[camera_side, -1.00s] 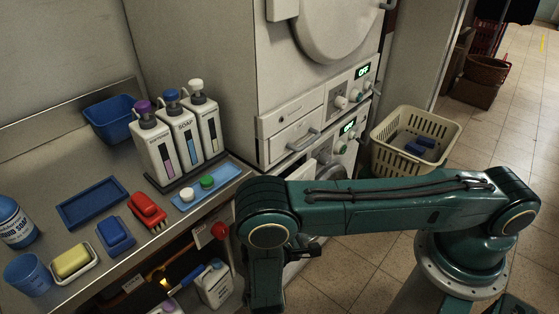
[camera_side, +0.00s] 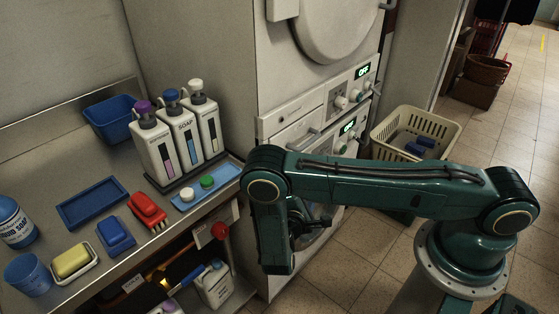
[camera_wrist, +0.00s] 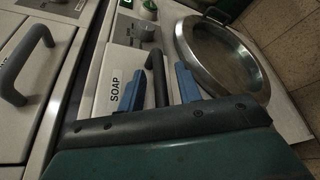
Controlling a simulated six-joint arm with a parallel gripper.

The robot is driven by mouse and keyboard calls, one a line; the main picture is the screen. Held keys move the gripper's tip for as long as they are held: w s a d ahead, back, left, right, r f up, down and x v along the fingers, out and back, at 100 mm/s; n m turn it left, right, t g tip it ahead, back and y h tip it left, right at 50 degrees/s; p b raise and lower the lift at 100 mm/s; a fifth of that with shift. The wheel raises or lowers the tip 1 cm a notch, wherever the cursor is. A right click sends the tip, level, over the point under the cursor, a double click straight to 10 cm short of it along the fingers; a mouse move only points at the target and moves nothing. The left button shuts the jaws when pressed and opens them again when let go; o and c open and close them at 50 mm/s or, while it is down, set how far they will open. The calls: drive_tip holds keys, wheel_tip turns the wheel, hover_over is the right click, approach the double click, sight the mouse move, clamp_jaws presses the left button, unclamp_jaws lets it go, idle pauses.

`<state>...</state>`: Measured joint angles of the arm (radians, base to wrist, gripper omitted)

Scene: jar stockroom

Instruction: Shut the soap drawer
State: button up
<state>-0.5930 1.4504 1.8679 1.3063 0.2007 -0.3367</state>
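The soap drawer (camera_wrist: 112,92) shows in the wrist view as a pale front with a black SOAP label and a dark bar handle (camera_wrist: 157,78). It seems to stand out from the machine's face; how far is hard to judge. My gripper (camera_wrist: 161,84) is open. Its two blue fingers show on either side of the handle in the picture; I cannot tell whether they touch it. In the side view my gripper (camera_side: 312,224) is in front of the lower machine, partly hidden by my arm. My arm hides the soap drawer there.
An upper drawer handle (camera_wrist: 22,62) is at left in the wrist view, and a round metal-rimmed door (camera_wrist: 222,58) at right. In the side view, a counter with soap bottles (camera_side: 182,130) stands left and a cream basket (camera_side: 412,140) right. Floor between is clear.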

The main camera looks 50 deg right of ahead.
clamp_jaws()
drive_tip(key=shift+w, duration=0.1)
drive_tip(key=shift+w+a, duration=0.1)
drive_tip(key=shift+w, duration=1.95)
unclamp_jaws()
drive_tip(key=v, duration=1.3)
drive_tip(key=shift+s+a, duration=0.15)
drive_tip(key=shift+a, duration=0.2)
